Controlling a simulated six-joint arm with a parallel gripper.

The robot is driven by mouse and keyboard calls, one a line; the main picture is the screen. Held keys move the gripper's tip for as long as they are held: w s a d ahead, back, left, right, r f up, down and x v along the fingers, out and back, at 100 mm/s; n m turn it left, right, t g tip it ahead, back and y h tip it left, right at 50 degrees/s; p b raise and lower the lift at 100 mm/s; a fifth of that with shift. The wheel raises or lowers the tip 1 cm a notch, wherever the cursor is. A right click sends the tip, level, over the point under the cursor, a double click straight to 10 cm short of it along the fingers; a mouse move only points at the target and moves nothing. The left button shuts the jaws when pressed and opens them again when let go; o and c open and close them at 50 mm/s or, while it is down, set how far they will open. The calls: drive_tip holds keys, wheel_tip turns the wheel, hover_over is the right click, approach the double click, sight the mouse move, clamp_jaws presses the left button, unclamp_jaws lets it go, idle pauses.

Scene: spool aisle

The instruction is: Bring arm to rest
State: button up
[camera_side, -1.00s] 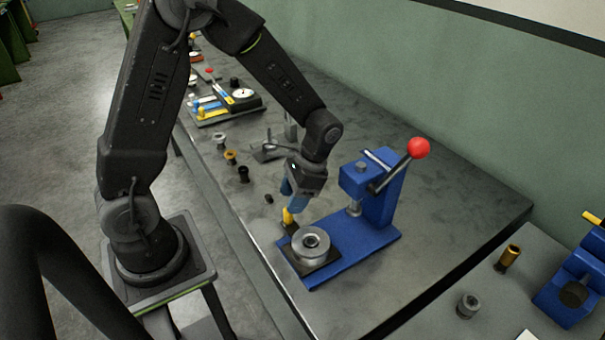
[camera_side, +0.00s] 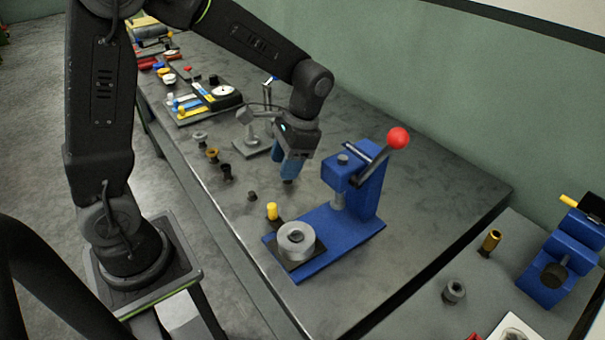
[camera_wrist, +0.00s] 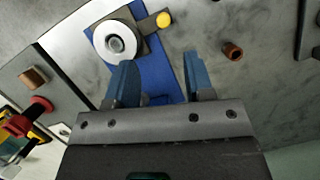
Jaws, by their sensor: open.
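My gripper (camera_side: 289,182) hangs above the grey bench, just left of and behind the blue press (camera_side: 358,190). Its blue fingers point down. In the wrist view the two fingers (camera_wrist: 160,82) stand apart with nothing held between them. The press has a lever with a red ball. On the front of its blue base sits a metal spool (camera_side: 296,238), on a dark square plate; the spool also shows at the top of the wrist view (camera_wrist: 115,40).
Several small bushings (camera_side: 212,154) stand in a line along the bench's left edge. A grey stand (camera_side: 252,140) is behind my gripper, with a gauge and tools (camera_side: 208,100) farther back. A second bench at right holds a brass bushing (camera_side: 490,242) and a blue vise-like device (camera_side: 560,265).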

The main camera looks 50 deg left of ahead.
drive_tip(key=s+d+r+n+t+h, duration=0.1)
drive_tip(key=s+d+r+n+t, duration=0.1)
drive_tip(key=s+r+t, duration=0.7)
drive_tip(key=shift+s+d+r+n, duration=0.4)
drive_tip(key=shift+s+d+r, duration=0.1)
drive_tip(key=shift+s+r, duration=0.85)
drive_tip(key=shift+f, duration=0.1)
